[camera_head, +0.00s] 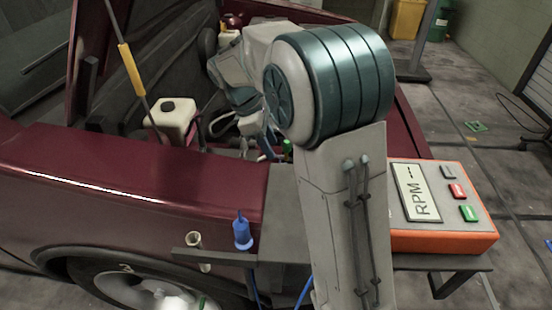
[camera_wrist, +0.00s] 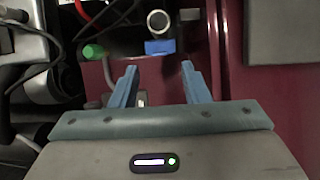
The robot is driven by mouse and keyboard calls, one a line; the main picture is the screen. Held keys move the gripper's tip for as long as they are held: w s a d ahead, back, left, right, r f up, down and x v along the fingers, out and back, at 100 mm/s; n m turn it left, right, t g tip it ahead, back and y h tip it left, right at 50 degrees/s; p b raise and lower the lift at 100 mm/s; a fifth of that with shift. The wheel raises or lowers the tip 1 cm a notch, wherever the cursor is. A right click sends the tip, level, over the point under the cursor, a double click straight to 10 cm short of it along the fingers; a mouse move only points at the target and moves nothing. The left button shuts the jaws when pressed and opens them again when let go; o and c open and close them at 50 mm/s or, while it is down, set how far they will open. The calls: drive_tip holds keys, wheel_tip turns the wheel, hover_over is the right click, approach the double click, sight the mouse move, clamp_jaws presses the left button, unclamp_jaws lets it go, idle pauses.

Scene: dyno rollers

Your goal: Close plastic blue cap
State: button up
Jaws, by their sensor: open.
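In the wrist view a flat blue piece (camera_wrist: 160,47), which looks like the plastic blue cap, sits directly beside a round, pale-rimmed opening (camera_wrist: 158,22). The opening is uncovered, with its dark inside showing. My gripper (camera_wrist: 159,67) is open and empty. Its two blue fingers point toward the blue piece, one on each side of it in the picture, with the piece just beyond the tips. I cannot tell the height gap between them.
A green cap (camera_wrist: 93,52) lies left of the fingers, with hoses and cables around it. The dark red car body (camera_head: 120,190) surrounds the engine bay. A white tank (camera_head: 172,118) stands at its left. An orange RPM box (camera_head: 440,240) and a blue nozzle-like object (camera_head: 243,233) are outside.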

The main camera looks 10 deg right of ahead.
sight(280, 162)
drive_tip(key=shift+b+x, duration=0.35)
drive_tip(key=shift+x, duration=2.05)
clamp_jaws()
